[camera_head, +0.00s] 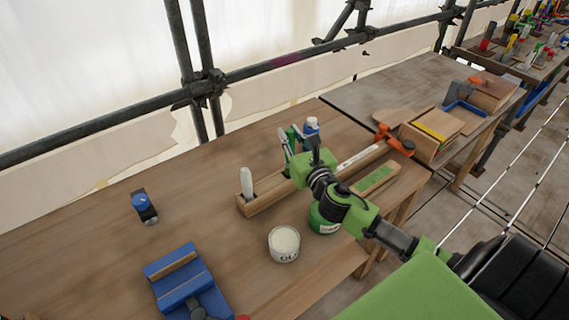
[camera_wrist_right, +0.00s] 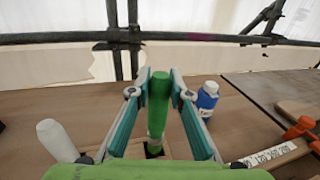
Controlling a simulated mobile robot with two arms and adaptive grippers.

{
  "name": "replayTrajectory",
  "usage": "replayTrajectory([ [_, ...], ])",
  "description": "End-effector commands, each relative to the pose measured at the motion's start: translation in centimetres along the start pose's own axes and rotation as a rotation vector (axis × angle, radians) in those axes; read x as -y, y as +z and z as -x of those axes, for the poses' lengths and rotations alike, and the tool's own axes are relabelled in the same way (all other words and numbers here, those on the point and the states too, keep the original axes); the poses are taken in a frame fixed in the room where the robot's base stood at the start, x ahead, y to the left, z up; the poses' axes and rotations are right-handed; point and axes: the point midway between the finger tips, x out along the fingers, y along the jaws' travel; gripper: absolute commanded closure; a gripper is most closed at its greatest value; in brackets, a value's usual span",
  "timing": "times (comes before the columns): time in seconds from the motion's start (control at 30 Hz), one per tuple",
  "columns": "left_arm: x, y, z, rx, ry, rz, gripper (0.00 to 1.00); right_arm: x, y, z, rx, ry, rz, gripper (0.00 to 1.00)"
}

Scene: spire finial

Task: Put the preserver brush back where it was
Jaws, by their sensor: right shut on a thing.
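The preserver brush, seen as a green handle (camera_wrist_right: 158,105), stands upright between the fingers of my right gripper (camera_wrist_right: 158,90) in the right wrist view. The gripper is shut on it. A dark spot on the wood shows at the handle's lower end; whether the brush sits in a hole there, I cannot tell. In the head view my right gripper (camera_head: 290,145) is over the far side of a long wooden block (camera_head: 259,196), and my arm hides part of this block. A white-handled tool (camera_head: 246,184) stands at the block's left end. My left gripper is not in view.
A blue-and-white bottle (camera_head: 312,127) stands just behind the gripper. A blue vise (camera_head: 180,275) and a small blue-capped item (camera_head: 144,206) are left. The left bench top is mostly clear.

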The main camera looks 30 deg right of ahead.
Motion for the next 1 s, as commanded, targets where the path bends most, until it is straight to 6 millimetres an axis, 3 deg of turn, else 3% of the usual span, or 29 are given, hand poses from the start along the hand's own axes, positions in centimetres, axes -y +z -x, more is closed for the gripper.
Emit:
replayTrajectory([
  [0.17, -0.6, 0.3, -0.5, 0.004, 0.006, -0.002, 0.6, 0.0, -2.0, -0.1, 0.002, 0.0, -0.003, 1.0],
  [0.4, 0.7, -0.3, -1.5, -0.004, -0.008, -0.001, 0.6, 0.0, -5.3, -0.1, 0.0, -0.002, -0.003, 1.0],
  [0.87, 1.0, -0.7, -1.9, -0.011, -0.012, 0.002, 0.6, 0.0, -6.1, -0.1, 0.001, 0.001, 0.0, 1.0],
  [0.9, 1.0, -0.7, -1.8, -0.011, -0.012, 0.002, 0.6, 0.0, -6.1, -0.1, 0.001, 0.001, 0.0, 0.76],
  [0.93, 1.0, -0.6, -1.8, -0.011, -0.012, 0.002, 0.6, 0.0, -6.0, -0.1, 0.001, 0.001, 0.0, 0.69],
  [1.0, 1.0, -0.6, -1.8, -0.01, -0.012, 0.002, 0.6, 0.0, -6.0, -0.1, 0.0, 0.001, 0.0, 0.65],
])
